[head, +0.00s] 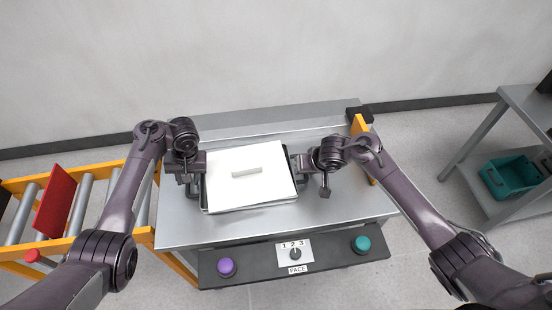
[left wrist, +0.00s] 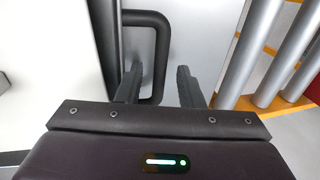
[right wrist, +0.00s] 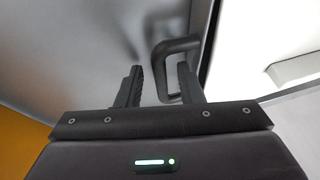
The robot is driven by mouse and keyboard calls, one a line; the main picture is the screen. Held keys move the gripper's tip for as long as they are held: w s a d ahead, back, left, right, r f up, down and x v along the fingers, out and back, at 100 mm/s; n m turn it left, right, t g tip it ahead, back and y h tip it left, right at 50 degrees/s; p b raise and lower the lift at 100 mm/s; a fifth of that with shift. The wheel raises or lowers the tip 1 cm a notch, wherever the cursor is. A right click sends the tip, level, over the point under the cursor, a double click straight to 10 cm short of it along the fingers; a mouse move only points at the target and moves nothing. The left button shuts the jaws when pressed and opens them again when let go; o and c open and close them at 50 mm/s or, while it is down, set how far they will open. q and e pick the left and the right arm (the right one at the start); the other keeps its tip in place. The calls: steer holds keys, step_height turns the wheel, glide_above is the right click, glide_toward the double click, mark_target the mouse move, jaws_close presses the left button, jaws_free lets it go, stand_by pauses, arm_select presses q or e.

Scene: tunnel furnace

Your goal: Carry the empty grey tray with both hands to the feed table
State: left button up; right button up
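The grey tray (head: 204,203) rests on the steel table (head: 180,231), mostly hidden by a white slab (head: 272,187) with a raised pale bar (head: 245,173) on top. My left gripper (head: 189,185) is at the tray's left side. In the left wrist view its fingers (left wrist: 158,85) are apart, with the black tray handle (left wrist: 161,50) between them. My right gripper (head: 299,166) is at the tray's right side. In the right wrist view its fingers (right wrist: 161,82) are apart, with the other black handle (right wrist: 161,65) between them.
A panel on the table's front edge carries a purple button (head: 227,267), a dial (head: 295,254) and a green button (head: 362,244). A roller conveyor (head: 83,204) with a red plate (head: 55,202) stands left. A shelf with a teal bin (head: 512,176) stands right, across open floor.

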steer(key=shift+s+d+r, duration=0.1)
steer(key=shift+s+r, duration=0.05)
steer(key=shift+r, duration=0.25)
arm_select(q)
step_height(320, 180, up, 12)
steer(key=d, duration=0.2)
steer(key=shift+f, duration=0.15)
arm_select(e)
steer(key=v, duration=1.1)
arm_select(q)
steer(key=shift+d, duration=0.1)
